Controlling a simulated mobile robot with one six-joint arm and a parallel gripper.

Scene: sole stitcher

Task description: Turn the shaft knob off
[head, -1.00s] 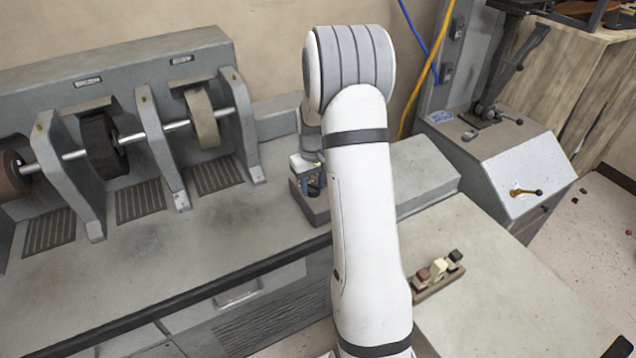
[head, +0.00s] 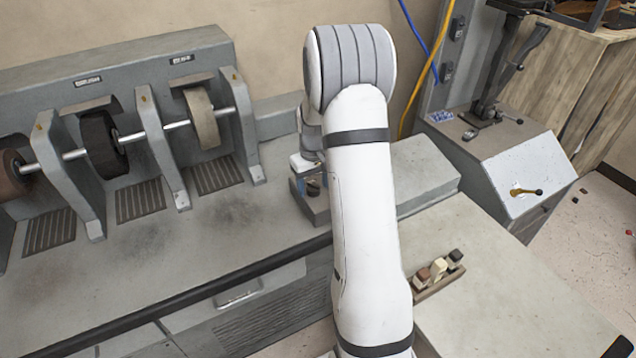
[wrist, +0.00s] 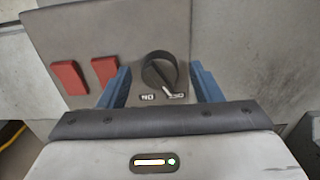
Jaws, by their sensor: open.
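The shaft knob (wrist: 158,66) is a dark round dial on a grey panel (wrist: 100,35) in the wrist view. A pale pointer mark on the knob points down and slightly right, towards small labels that look upside down and are hard to read. My gripper (wrist: 160,70) is open, with one blue finger left of the knob and one right of it; I cannot tell whether either touches it. In the head view my gripper (head: 309,184) is low over a small grey box (head: 318,208) on the machine top, mostly hidden behind my arm, and the knob is hidden.
Two red switches (wrist: 86,76) sit left of the knob, the nearer one close to the left finger. In the head view, grinding wheels (head: 203,118) on a shaft stand left. A small rack (head: 437,278) lies on the right bench. The machine top between is clear.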

